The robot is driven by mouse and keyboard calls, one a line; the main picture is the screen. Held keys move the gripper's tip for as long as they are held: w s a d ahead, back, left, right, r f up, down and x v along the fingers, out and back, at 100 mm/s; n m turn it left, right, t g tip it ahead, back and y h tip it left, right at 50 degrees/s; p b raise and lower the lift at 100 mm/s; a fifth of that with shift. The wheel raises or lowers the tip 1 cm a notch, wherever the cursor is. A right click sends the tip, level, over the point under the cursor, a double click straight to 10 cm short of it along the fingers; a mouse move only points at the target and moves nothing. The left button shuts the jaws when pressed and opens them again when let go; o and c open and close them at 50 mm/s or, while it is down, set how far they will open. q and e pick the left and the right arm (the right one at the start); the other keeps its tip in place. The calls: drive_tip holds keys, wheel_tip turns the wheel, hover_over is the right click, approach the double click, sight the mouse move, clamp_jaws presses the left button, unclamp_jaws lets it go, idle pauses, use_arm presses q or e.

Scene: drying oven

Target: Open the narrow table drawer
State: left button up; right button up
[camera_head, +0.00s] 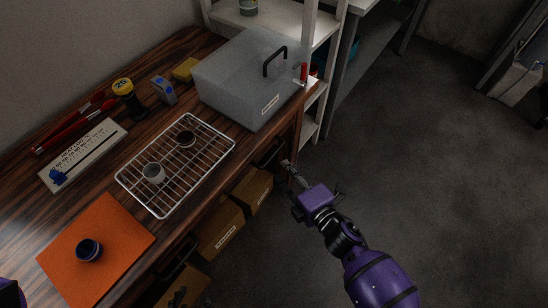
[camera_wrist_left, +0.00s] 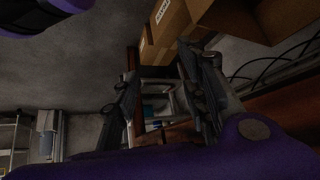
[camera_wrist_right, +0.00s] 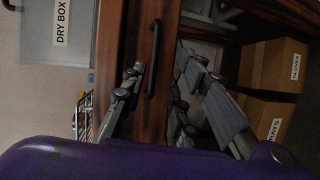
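The wooden table (camera_head: 221,157) has a dark drawer front with a black bar handle (camera_head: 268,153) near its right end. In the right wrist view this drawer front (camera_wrist_right: 160,112) fills the middle, and its black handle (camera_wrist_right: 153,62) shows between my fingers. The drawer looks shut. My right gripper (camera_head: 289,172) is just in front of the table edge, close to the handle. Its fingers (camera_wrist_right: 160,62) are spread and hold nothing; whether they touch the handle I cannot tell. My left gripper (camera_wrist_left: 158,68) is open and empty, low near the cardboard boxes.
Another black handle (camera_head: 176,258) is on the table front at lower left. Cardboard boxes (camera_head: 220,228) stand under the table. On top are a clear dry box (camera_head: 235,85), a wire rack (camera_head: 207,165) with two small vessels and an orange mat (camera_head: 120,232). The floor (camera_head: 440,170) at right is clear.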

sight(274, 154)
drive_tip(key=shift+n, duration=0.6)
drive_tip(key=x, duration=0.5)
drive_tip(key=r+x, duration=0.1)
drive_tip(key=x, duration=0.1)
drive_tip(key=shift+w+a+f, duration=0.15)
drive_tip(key=shift+w+a, duration=0.15)
drive_tip(key=shift+a, duration=0.1)
drive_tip(key=shift+w, duration=0.1)
clamp_jaws()
use_arm(q)
drive_tip(key=shift+s+f, duration=0.25)
drive_tip(key=shift+s, duration=0.45)
drive_tip(key=shift+s+a+f, duration=0.1)
drive_tip(key=shift+s, duration=0.15)
